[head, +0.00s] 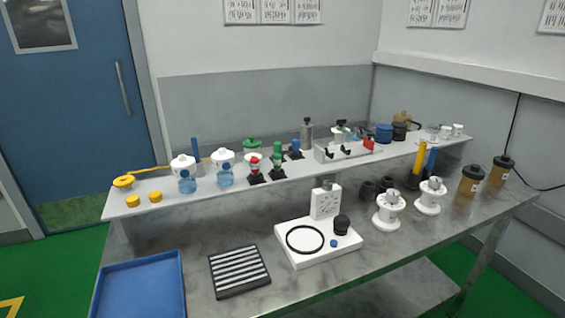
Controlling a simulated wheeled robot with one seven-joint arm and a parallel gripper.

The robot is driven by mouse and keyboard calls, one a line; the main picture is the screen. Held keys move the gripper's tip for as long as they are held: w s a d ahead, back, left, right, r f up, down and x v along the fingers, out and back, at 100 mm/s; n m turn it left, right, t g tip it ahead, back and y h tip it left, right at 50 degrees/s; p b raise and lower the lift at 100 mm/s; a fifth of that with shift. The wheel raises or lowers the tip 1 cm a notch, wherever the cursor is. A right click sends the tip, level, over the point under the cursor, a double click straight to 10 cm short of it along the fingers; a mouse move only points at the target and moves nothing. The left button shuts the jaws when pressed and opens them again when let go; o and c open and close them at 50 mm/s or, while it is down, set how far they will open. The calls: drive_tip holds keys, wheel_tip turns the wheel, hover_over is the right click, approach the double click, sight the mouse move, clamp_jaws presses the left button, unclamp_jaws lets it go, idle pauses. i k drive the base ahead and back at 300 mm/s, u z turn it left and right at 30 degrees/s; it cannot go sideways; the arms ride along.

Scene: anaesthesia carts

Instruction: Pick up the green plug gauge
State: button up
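On the raised white shelf, a small green upright piece that looks like the green plug gauge (277,161) stands on a black base. A similar piece with a red top (254,163) stands close to its left, and one with a blue top (295,146) stands to its right and a little behind. All are small in the head view, so fine detail cannot be told. A wider green-topped item (252,143) sits behind them. My gripper is not in view.
The shelf (210,198) is crowded, with white-and-blue bottles (185,172) left and a white rack (345,151) right. Below are a blue tray (140,287), a black slatted block (240,271), a white fixture (318,248) and white spools (389,211). Bare steel lies between them.

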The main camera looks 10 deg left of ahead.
sight(277, 158)
drive_tip(key=i, duration=0.9)
